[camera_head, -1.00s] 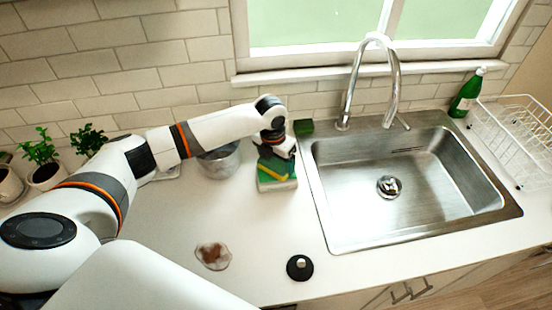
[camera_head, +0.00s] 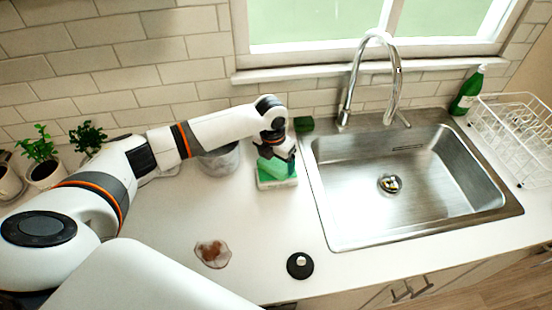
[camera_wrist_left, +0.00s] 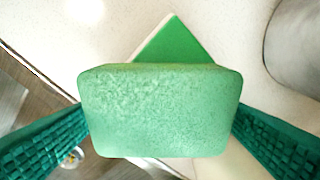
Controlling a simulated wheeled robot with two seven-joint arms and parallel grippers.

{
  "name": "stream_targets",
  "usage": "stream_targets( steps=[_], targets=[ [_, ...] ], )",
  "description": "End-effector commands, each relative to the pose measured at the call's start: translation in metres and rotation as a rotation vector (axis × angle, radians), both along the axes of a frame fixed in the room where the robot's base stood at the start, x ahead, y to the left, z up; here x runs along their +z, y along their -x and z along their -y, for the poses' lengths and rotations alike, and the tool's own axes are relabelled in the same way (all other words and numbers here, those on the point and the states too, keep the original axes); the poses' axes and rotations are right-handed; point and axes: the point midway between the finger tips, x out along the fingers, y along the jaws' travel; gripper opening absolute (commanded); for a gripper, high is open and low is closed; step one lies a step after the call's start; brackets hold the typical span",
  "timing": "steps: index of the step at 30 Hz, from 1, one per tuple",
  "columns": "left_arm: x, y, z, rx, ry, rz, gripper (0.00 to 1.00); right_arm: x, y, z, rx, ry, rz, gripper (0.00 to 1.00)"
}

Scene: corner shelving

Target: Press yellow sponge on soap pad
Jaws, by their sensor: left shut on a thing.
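My left gripper (camera_head: 274,150) points down over the counter left of the sink and is shut on a block-shaped sponge (camera_head: 277,167). The sponge now looks mint green rather than yellow, and in the left wrist view the sponge (camera_wrist_left: 160,105) fills the space between the two teal ribbed fingers. The soap pad (camera_head: 277,184), green on top with a white edge, lies flat right under it; in the wrist view a corner of the pad (camera_wrist_left: 175,44) shows beyond the sponge. The sponge covers most of the pad, and I cannot tell whether they touch. My right gripper is not in view.
The steel sink (camera_head: 420,230) lies to the right, with its faucet (camera_head: 350,85) behind. A dark green block (camera_head: 304,124) sits by the sink's back left corner. A metal pot (camera_head: 219,160) stands left of the gripper.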

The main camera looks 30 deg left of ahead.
Motion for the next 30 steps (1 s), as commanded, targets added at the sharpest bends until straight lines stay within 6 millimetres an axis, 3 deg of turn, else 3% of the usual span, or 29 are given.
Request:
stream_targets(
  steps=[30],
  targets=[
    [-0.0074,0.0009,0.0001,-0.001,-0.001,-0.003,0.67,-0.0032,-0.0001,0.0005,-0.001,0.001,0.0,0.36]
  ],
)
